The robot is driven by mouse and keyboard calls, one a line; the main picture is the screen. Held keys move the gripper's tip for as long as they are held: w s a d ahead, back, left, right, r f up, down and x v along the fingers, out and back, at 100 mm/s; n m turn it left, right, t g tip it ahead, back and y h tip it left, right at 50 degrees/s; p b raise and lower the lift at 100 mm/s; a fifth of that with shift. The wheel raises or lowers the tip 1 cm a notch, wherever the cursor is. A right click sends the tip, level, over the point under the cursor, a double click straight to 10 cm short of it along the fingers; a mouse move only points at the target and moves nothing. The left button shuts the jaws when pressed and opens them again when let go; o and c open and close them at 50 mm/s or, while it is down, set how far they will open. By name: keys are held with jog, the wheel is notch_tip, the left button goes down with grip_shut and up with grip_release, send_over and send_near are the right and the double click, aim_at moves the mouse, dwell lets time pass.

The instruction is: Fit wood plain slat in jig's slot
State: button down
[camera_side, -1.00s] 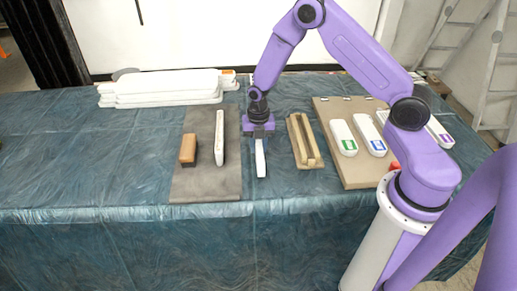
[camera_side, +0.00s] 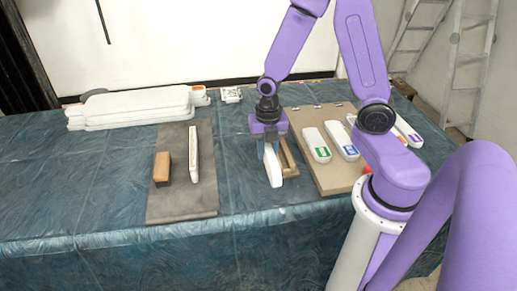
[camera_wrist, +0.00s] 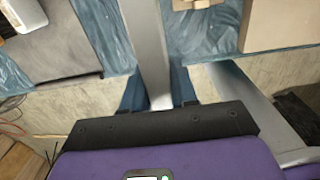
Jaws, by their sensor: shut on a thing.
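My gripper (camera_side: 269,146) is shut on a pale plain slat (camera_side: 274,170), which hangs below the jaws over the front of the table. In the wrist view the slat (camera_wrist: 150,45) runs lengthwise between the fingers (camera_wrist: 157,88). The wooden jig (camera_side: 289,162) is just right of and behind the slat in the side view, partly hidden by my gripper and the slat. Its slot cannot be made out now. A tan piece at the wrist view's top edge, right of the slat, looks like the jig's end (camera_wrist: 192,4). Whether the slat touches the jig cannot be told.
A grey mat (camera_side: 182,200) at left bears a brown block (camera_side: 161,168) and a white slat (camera_side: 194,155). A tan board (camera_side: 330,180) at right holds white pieces with coloured labels (camera_side: 317,147). White slats (camera_side: 135,105) are stacked at the back left. Blue cloth between mat and jig is clear.

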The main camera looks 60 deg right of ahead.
jog(key=w+d+f, duration=0.1)
jog(key=w+d, duration=0.2)
jog(key=d, duration=0.6)
jog(key=w+d+f, duration=0.2)
jog(key=w+d, duration=0.2)
jog(key=d, duration=0.4)
jog(key=shift+s+d+f, duration=0.1)
jog(key=shift+f, duration=1.25)
jog(key=shift+s+d+f, duration=0.1)
jog(key=shift+f, duration=1.2)
jog(key=shift+f, duration=0.75)
jog(key=c, duration=0.8)
grip_release()
